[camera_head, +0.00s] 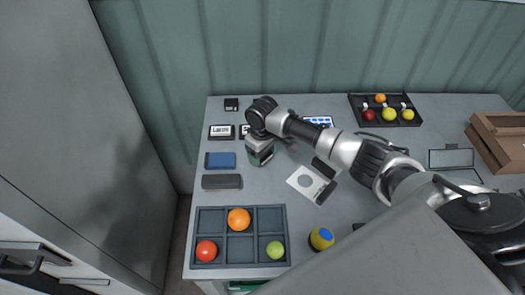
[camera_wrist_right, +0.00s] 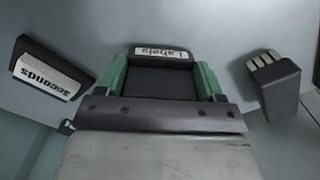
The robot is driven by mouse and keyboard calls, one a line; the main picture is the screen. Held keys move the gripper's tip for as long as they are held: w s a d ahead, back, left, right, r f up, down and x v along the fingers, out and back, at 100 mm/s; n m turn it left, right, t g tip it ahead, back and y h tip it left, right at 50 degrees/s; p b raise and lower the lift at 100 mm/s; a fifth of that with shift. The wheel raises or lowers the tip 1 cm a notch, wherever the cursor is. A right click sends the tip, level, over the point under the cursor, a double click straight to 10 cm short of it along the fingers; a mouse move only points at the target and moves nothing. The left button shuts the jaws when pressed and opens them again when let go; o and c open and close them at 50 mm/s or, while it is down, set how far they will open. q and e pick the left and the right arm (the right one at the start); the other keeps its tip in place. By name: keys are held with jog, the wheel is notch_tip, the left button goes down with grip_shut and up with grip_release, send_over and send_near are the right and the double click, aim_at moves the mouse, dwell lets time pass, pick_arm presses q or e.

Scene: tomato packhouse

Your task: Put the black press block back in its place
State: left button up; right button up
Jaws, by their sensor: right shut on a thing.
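My right gripper (camera_head: 262,153) is low over the left part of the grey table. In the right wrist view, its green-sided fingers (camera_wrist_right: 162,82) are shut on a dark block (camera_wrist_right: 160,84), which looks like the black press block. A plate reading "Labels" (camera_wrist_right: 162,52) shows right at the block's far end; I cannot tell whether it touches it. In the head view the gripper hides most of the held block. My left gripper is not in view.
A "Seconds" plate (camera_wrist_right: 47,75) and a dark block with pale stripes (camera_wrist_right: 275,83) flank the gripper. A blue block (camera_head: 221,160) and dark grey bar (camera_head: 222,182) lie left. A compartment tray (camera_head: 238,262) holds tomatoes in front. A white card (camera_head: 306,181) lies right.

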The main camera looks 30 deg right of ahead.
jog(key=shift+f, duration=0.35)
dwell(0.4)
jog(key=o, duration=0.9)
jog(key=c, duration=0.3)
jog(key=shift+c, duration=0.2)
jog(key=shift+r, duration=0.1)
notch_tip(320, 180, up, 7)
jog(key=p, duration=0.8)
